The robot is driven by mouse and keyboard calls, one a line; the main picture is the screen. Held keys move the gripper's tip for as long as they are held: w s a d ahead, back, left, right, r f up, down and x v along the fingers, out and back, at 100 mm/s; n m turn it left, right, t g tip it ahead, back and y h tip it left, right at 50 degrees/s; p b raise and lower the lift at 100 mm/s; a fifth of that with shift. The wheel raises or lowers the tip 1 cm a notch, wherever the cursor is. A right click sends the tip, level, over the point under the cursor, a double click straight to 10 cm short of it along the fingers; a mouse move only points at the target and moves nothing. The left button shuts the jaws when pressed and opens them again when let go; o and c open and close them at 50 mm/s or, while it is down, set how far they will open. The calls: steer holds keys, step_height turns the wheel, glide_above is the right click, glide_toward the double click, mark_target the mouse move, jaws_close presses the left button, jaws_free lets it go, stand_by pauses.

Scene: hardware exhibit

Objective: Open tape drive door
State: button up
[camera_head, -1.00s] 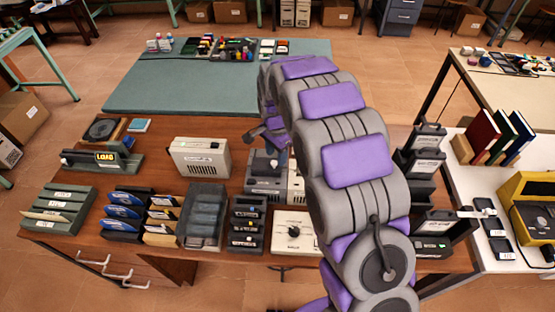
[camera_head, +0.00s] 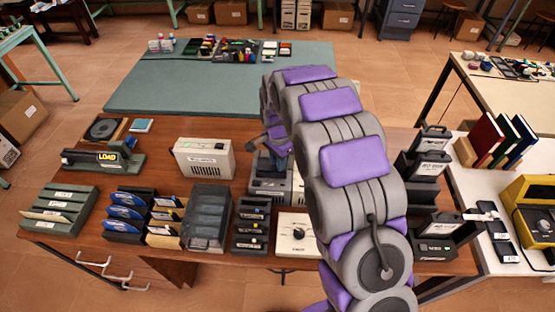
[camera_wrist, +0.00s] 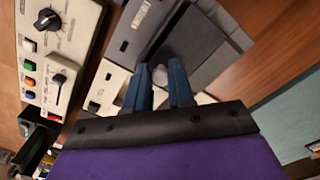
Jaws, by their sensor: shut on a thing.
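The tape drive (camera_head: 268,187) is a dark grey box near the middle of the wooden desk, partly hidden by my arm. In the wrist view its dark grey body (camera_wrist: 140,28) has a pale label and small slots. A dark grey door panel (camera_wrist: 195,45) lies just beyond my fingers. My gripper (camera_wrist: 160,75) has two blue fingers closed around a dark rounded part at the door's near edge. In the head view my gripper (camera_head: 277,152) is small and sits right over the drive. My arm hides its right side, and the door's exact angle is unclear.
A cream box (camera_head: 205,160) stands left of the drive. A cream knob panel (camera_head: 298,232) and a black slotted rack (camera_head: 249,226) stand in front. Dark stacked units (camera_head: 425,165) are at right. A green mat (camera_head: 190,85) lies behind, with its front area clear.

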jaws_close()
steer(key=shift+d, duration=0.15)
steer(key=shift+w+r, duration=0.1)
steer(key=shift+w, duration=0.1)
steer(key=shift+w+d+p, duration=0.15)
steer(key=shift+w+p, duration=0.55)
steer(key=shift+w, duration=0.6)
steer(key=shift+w+d+p, duration=0.1)
steer(key=shift+w+p, duration=0.6)
steer(key=shift+w, duration=0.55)
